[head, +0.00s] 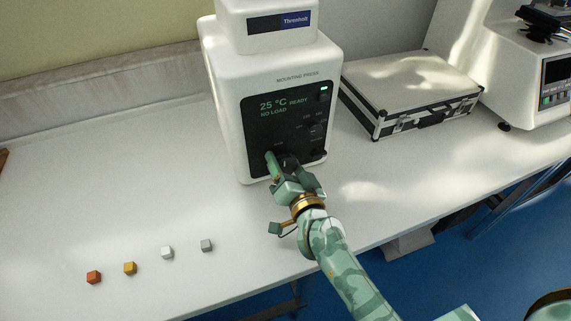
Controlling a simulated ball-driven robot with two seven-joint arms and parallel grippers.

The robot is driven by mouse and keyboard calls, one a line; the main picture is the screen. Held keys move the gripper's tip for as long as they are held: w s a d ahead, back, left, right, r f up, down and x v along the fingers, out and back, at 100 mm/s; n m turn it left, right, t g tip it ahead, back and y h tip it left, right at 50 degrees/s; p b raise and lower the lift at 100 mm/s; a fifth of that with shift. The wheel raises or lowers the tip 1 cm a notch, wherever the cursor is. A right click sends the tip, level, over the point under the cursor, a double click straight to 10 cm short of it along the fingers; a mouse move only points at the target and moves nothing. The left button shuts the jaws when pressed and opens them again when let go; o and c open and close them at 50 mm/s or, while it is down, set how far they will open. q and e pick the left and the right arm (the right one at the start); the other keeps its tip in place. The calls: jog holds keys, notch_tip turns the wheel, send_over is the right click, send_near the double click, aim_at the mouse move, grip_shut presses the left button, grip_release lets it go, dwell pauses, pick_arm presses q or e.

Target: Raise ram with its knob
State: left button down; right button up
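The white mounting press (226,110) stands on the bench at the upper middle of the head view. Its black front panel (262,127) reads 25 °C, READY and NO LOAD, and a green light is lit at its upper right. A dark round knob (290,161) sits low on the panel. My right gripper (281,163) is at this knob, with one green finger seen along its left side. The gripper hides part of the knob and lower panel, so I cannot tell whether its fingers grip the knob. The ram is not visible. My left gripper is out of view.
A metal-edged case (408,80) and a white tester (515,75) stand right of the press.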

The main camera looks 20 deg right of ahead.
jog(key=shift+c, duration=0.6)
